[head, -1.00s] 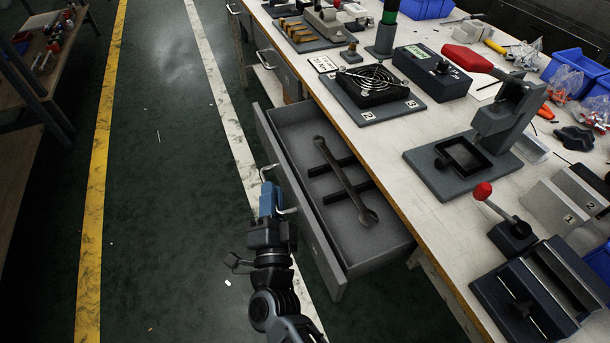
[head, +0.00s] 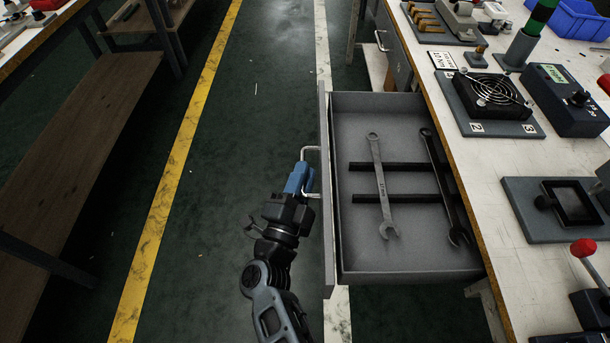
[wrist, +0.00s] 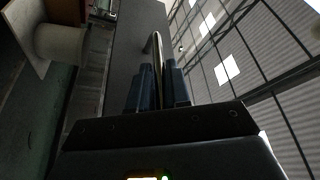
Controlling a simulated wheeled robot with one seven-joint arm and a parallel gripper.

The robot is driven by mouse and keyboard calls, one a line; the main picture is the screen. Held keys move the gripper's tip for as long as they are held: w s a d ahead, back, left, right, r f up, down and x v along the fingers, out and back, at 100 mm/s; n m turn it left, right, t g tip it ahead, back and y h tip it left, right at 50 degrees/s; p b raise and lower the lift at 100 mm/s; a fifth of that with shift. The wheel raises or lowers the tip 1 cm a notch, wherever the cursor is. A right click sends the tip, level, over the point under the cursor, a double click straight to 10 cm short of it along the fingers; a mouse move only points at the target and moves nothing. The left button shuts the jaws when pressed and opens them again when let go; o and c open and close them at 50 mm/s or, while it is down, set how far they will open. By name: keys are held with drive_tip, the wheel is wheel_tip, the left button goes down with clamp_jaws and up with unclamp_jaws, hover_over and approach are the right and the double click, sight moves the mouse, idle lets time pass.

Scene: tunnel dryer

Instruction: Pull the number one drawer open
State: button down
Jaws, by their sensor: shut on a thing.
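A grey drawer (head: 345,270) is pulled out to the left from under the workbench in the head view. Two wrenches (head: 378,185) lie in it across two black bars. A silver bar handle (head: 306,152) is on the drawer's front. My gripper (head: 303,180) is at this handle from the left. In the wrist view my gripper (wrist: 158,88) has its blue fingers on either side of the handle bar (wrist: 155,48), shut on it. No number on the drawer front can be read.
The workbench top (head: 478,175) on the right holds a fan on a plate (head: 497,95), a dark box (head: 565,100) and a red-knobbed lever (head: 583,248). Another handle (head: 380,40) shows farther back. A wooden shelf (head: 80,170) stands left. The floor between is clear.

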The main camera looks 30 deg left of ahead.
drive_tip(key=c, duration=1.4)
unclamp_jaws()
drive_tip(key=shift+c, duration=0.2)
drive_tip(key=v, duration=0.8)
